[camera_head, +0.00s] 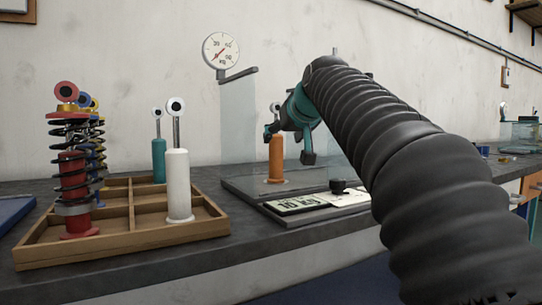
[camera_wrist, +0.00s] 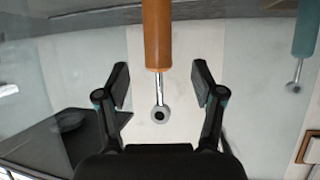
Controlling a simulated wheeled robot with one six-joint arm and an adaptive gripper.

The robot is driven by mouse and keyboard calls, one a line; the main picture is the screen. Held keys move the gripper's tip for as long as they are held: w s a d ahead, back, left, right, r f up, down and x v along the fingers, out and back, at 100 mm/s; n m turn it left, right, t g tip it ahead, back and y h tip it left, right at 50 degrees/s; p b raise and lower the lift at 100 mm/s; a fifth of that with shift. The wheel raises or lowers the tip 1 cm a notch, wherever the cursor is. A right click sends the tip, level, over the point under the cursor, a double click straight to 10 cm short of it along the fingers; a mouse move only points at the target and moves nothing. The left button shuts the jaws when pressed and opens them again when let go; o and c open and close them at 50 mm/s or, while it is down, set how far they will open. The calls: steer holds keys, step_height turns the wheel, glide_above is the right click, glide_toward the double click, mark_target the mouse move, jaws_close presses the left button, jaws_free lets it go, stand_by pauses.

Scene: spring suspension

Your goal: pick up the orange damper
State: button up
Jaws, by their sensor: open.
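The orange damper (camera_head: 276,158) stands upright on the dark base plate of the test stand, its rod and eye at the top. The wrist view shows its orange body (camera_wrist: 157,35), with the silver rod and round eye pointing down in the picture. My gripper (camera_head: 288,132) is at the upper part of the damper in the head view and partly covers it. In the wrist view my gripper (camera_wrist: 162,84) is open, one finger on each side of the rod, with visible gaps. No contact shows.
A wooden tray (camera_head: 128,253) at left holds a white damper (camera_head: 178,185), a teal damper (camera_head: 159,160) and several spring units (camera_head: 72,165). A dial gauge (camera_head: 221,50) is behind.

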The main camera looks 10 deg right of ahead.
mark_target(278, 147)
steer(key=x, duration=0.2)
steer(key=shift+w+f, duration=0.15)
steer(key=shift+w, duration=0.15)
steer(key=shift+f+b+x, duration=0.2)
steer(key=shift+b+x, duration=0.05)
steer(key=shift+x, duration=1.1)
steer(key=shift+f+b+x, duration=0.15)
steer(key=shift+b+x, duration=0.05)
steer(key=shift+x, duration=1.1)
steer(key=shift+s, duration=0.2)
jaws_close()
